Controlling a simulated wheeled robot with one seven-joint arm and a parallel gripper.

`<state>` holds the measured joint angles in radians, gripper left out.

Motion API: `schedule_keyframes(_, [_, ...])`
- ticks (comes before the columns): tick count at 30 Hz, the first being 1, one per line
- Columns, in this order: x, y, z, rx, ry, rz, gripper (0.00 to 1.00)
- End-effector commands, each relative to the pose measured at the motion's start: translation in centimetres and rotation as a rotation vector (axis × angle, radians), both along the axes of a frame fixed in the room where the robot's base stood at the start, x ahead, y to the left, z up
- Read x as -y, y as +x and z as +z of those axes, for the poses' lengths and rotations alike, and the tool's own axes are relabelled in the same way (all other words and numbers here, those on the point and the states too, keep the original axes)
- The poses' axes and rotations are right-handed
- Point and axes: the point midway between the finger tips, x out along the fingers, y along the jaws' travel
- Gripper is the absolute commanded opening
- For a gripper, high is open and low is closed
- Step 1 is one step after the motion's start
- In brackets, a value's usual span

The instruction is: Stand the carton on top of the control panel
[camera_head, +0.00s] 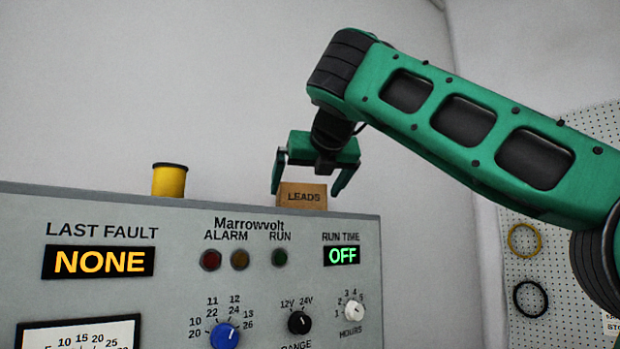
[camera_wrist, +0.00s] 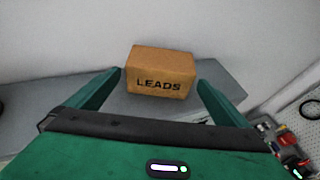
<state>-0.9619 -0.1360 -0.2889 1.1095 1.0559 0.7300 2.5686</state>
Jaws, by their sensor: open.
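The carton (camera_head: 302,196) is a small brown box marked LEADS. It stands on top of the grey control panel (camera_head: 200,225), near the right end of its top edge; its lower part is hidden by the panel's front edge in the head view. My gripper (camera_head: 304,190) is above and around it, with one green finger on each side. In the wrist view the carton (camera_wrist: 160,72) sits upright on the grey panel top (camera_wrist: 225,80), between and slightly beyond my open fingers (camera_wrist: 160,80), with visible gaps to both.
A yellow spool (camera_head: 169,181) stands on the panel top to the left of the carton. A wall is behind the panel. A pegboard (camera_head: 545,240) with hanging rings is at the right. The panel top between spool and carton is clear.

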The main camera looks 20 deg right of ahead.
Motion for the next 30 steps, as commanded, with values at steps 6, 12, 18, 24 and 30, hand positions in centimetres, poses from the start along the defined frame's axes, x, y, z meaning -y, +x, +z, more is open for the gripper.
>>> schedule_keyframes(6, [-0.3,-3.5,1.5,0.002,0.001,0.001,1.00])
schedule_keyframes(12, [-0.4,-5.2,2.2,0.002,0.000,-0.001,1.00])
schedule_keyframes(18, [-0.4,-5.7,2.3,0.001,0.000,-0.001,1.00])
schedule_keyframes(24, [-0.4,-5.7,2.3,0.000,0.000,0.000,1.00])
schedule_keyframes(30, [-0.4,-5.7,2.3,0.000,0.000,0.000,1.00])
